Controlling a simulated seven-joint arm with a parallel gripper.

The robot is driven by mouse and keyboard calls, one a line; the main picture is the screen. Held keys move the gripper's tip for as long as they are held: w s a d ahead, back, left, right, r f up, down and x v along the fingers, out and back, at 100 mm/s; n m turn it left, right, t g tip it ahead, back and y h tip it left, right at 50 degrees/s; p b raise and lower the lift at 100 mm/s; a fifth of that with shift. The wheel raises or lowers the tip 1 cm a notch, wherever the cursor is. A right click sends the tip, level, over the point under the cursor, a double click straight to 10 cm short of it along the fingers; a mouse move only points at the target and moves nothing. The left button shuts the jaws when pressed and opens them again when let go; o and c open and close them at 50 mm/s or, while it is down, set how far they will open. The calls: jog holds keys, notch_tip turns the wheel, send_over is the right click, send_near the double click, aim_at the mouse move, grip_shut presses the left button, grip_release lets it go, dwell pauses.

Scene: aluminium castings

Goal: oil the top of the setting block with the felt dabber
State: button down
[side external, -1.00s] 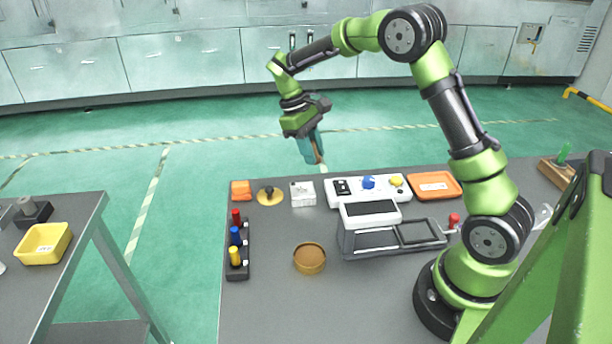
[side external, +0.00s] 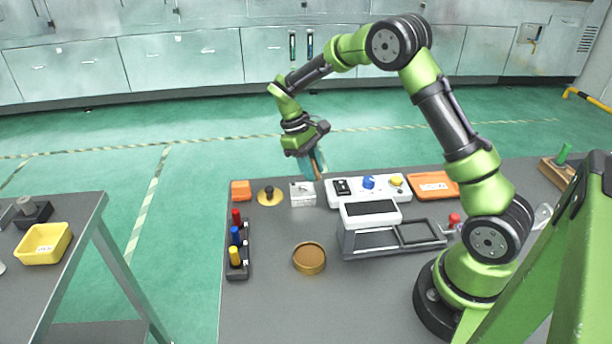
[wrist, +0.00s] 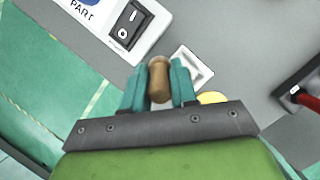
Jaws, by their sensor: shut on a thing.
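My gripper (side external: 313,161) is shut on the felt dabber, whose brown wooden handle (wrist: 158,78) stands between the teal fingers in the wrist view. In the side view a short brown length of the dabber (side external: 317,170) shows below the fingers. The dabber's felt end is not clear in either view. The setting block (side external: 302,196), a pale grey block, sits at the table's far edge. The dabber is close above its right side in the side view. In the wrist view part of the block (wrist: 194,66) shows just beyond the fingers. I cannot tell whether they touch.
A control panel (side external: 383,197) with a switch and knobs stands right of the block. A brass disc with a black knob (side external: 270,196) and an orange block (side external: 241,190) lie left. A rack of coloured handles (side external: 238,263) and a round brown dish (side external: 309,258) are nearer.

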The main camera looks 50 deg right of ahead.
aim_at(296, 190)
jog(key=shift+f, duration=0.45)
jog(key=shift+w+a+f, duration=0.35)
jog(key=shift+f, duration=0.15)
jog(key=shift+w+a+f, duration=0.15)
jog(key=shift+w+a, duration=0.9)
jog(key=shift+w+a+f, duration=0.1)
jog(key=shift+w+a, duration=0.95)
jog(key=shift+s+d+r, duration=0.15)
jog(key=shift+s+d, duration=0.45)
jog(key=shift+d, duration=0.05)
jog(key=shift+s+d, duration=1.85)
jog(key=shift+s, duration=0.05)
jog(key=shift+s+a, duration=0.25)
jog(key=shift+a, duration=0.35)
jog(key=shift+w+a, duration=1.05)
jog(key=shift+w, duration=0.05)
jog(key=shift+w+a+r, duration=0.15)
jog(key=shift+w+a, duration=0.45)
jog(key=shift+w+a+f, duration=0.25)
jog(key=shift+w+a, duration=0.3)
jog(key=shift+w, duration=0.05)
jog(key=shift+s+d+r, duration=0.1)
jog(key=shift+s+d, duration=0.75)
jog(key=shift+s, duration=0.05)
jog(key=shift+s+d, duration=0.55)
jog(key=shift+d, duration=0.05)
jog(key=shift+s+d+r, duration=0.1)
jog(key=shift+s+d, duration=0.9)
jog(key=shift+a+r, duration=0.1)
jog(key=shift+r, duration=3.85)
